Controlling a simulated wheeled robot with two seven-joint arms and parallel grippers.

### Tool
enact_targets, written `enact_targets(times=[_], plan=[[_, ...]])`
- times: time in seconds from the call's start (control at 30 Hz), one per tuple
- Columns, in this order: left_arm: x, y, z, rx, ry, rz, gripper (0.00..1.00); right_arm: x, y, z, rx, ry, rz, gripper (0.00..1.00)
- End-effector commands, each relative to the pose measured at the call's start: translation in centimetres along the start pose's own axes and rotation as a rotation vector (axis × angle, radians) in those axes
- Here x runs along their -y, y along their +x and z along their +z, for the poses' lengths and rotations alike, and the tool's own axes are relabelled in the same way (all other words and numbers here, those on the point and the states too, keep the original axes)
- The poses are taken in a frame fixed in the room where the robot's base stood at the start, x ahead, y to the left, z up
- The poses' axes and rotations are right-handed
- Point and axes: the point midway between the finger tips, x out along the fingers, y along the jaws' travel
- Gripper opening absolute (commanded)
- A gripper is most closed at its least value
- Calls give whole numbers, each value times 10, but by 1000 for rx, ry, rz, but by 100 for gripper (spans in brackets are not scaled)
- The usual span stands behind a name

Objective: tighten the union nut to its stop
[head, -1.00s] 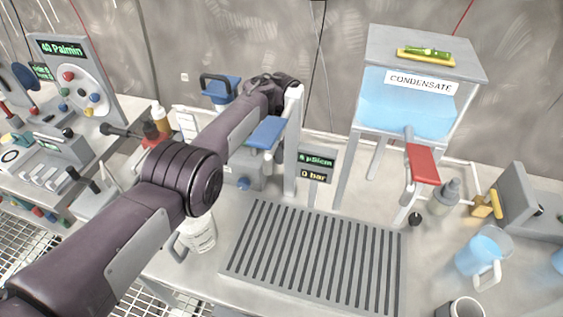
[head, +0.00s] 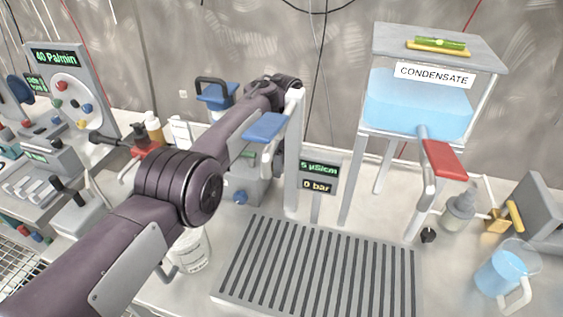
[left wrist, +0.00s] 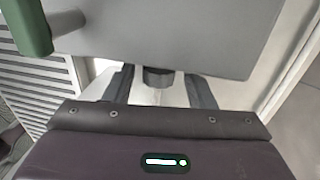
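My left arm reaches in from the left in the head view and ends by the grey post (head: 293,165) behind the drip grate; its fingers are hidden there. In the left wrist view my left gripper (left wrist: 160,86) has its two fingers spread apart. A dark round piece (left wrist: 158,77) shows between them, under a large grey box (left wrist: 170,38), with a gap to each finger. I cannot tell whether this piece is the union nut, and I see no clear union nut in the head view. My right gripper is not in view.
A slatted grate (head: 320,270) lies in front of the post. A blue lever (head: 265,127) and a display (head: 318,177) reading 0 bar are close to the arm. The condensate tank (head: 420,105) with a red lever (head: 443,160) and a jug (head: 500,272) are at right.

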Motion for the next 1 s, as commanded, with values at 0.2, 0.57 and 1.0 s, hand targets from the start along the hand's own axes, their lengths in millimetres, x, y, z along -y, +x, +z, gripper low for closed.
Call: enact_targets(times=[0.2, 0.57, 1.0], plan=[[-1, 2, 0, 0, 1, 4, 52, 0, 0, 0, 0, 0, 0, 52], [-6, -36, 0, 0, 3, 1, 52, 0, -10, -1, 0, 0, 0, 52], [-23, -142, -1, 1, 1, 0, 52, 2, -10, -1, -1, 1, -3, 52]])
